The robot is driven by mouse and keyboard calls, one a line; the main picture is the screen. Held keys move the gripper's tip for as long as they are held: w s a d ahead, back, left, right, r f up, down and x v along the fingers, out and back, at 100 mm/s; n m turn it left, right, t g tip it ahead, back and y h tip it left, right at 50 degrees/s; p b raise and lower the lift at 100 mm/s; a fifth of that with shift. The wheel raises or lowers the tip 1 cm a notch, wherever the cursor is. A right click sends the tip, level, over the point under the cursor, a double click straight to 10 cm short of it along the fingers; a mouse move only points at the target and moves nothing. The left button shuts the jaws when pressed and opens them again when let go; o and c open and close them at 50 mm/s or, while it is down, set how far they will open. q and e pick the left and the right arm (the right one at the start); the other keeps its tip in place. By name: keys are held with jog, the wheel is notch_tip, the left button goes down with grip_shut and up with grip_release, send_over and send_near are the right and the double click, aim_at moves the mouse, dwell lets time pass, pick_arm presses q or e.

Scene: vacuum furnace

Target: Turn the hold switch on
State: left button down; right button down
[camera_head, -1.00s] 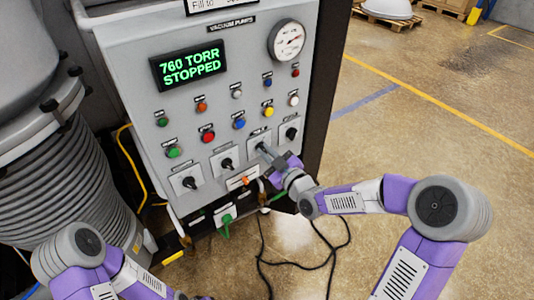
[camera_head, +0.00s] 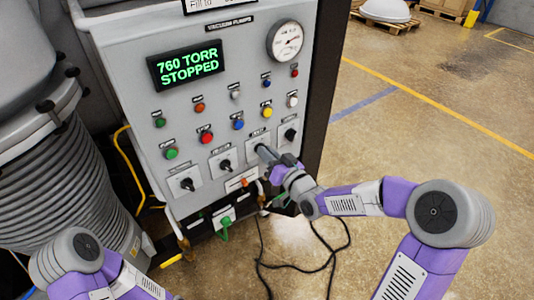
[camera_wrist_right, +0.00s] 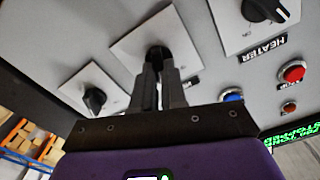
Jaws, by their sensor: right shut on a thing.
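The grey control panel (camera_head: 200,110) carries a row of black rotary switches on white plates. My right gripper (camera_head: 266,154) is at the third switch from the left. In the right wrist view my right gripper (camera_wrist_right: 158,80) has its two fingers shut on that black switch knob (camera_wrist_right: 157,52). The fingers hide much of the knob, and its label is too small to read as hold. The neighbouring switch (camera_wrist_right: 264,10) is labelled HEATER. My left arm shows at the lower left in the head view, but its gripper is out of frame.
The rightmost switch (camera_head: 290,134) is close beside my right gripper. Coloured buttons, such as a blue one (camera_head: 238,124), sit above the switch row. The display (camera_head: 186,65) reads 760 TORR STOPPED. A black cable (camera_head: 300,264) lies on the floor. Open floor is at the right.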

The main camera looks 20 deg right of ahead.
jog(key=shift+m, duration=0.7)
jog(key=shift+f, duration=0.1)
jog(key=c, duration=1.2)
grip_release()
jog(key=shift+d, duration=0.1)
jog(key=p+v, duration=0.1)
jog(key=v, duration=0.6)
jog(key=shift+s, duration=0.3)
